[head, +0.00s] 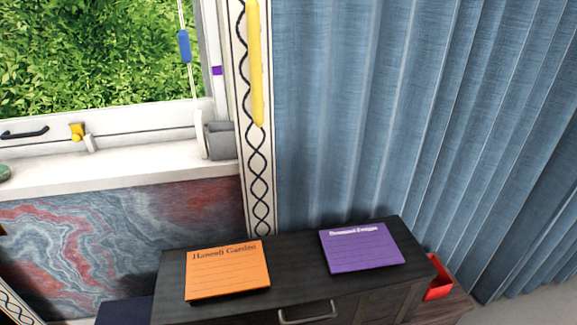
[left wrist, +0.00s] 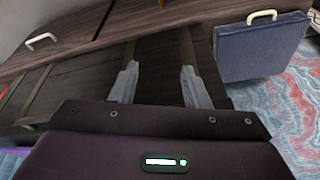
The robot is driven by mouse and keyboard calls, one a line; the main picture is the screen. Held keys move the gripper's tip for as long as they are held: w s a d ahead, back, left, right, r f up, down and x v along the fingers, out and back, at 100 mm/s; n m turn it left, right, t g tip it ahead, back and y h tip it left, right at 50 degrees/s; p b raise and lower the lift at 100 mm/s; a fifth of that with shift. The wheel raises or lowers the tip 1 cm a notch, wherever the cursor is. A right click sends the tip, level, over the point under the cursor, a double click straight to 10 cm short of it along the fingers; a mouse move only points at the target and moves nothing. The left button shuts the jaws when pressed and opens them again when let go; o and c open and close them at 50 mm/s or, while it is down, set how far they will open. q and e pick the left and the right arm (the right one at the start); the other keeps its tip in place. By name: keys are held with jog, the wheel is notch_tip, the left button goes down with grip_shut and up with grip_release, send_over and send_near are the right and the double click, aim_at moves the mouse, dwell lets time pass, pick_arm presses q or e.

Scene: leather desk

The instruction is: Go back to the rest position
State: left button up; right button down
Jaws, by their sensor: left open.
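My left gripper (left wrist: 158,82) shows in the left wrist view with its two grey fingers apart and nothing between them. Dark wooden furniture boards lie beyond the fingers; I cannot tell how far away they are. Neither gripper shows in the head view. My right gripper is in neither view. In the head view an orange card (head: 228,271) and a purple card (head: 361,248) lie apart on top of a dark wooden cabinet (head: 295,252).
A red box (head: 438,277) stands at the cabinet's right side. Blue curtains (head: 400,110) hang behind it, and a window sill (head: 120,173) is at the left. In the left wrist view, a dark blue panel (left wrist: 262,47) with a pale handle is at the upper right.

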pick_arm(q)
notch_tip(320, 180, down, 24)
jog(key=s+g+p, duration=0.1)
jog(key=s+p, duration=0.2)
jog(key=p, duration=0.2)
jog(key=s+a+f+p, duration=0.1)
jog(key=s+a+f, duration=0.1)
jog(key=s+f, duration=0.4)
jog(key=s+a+f+g+p, duration=0.1)
jog(key=s+f+p, duration=0.1)
jog(key=s+f, duration=0.5)
jog(key=s, duration=0.5)
jog(key=shift+s+a+f+m+p, duration=0.25)
jog(key=shift+s+a+m+p, duration=0.05)
jog(key=shift+s+a, duration=0.1)
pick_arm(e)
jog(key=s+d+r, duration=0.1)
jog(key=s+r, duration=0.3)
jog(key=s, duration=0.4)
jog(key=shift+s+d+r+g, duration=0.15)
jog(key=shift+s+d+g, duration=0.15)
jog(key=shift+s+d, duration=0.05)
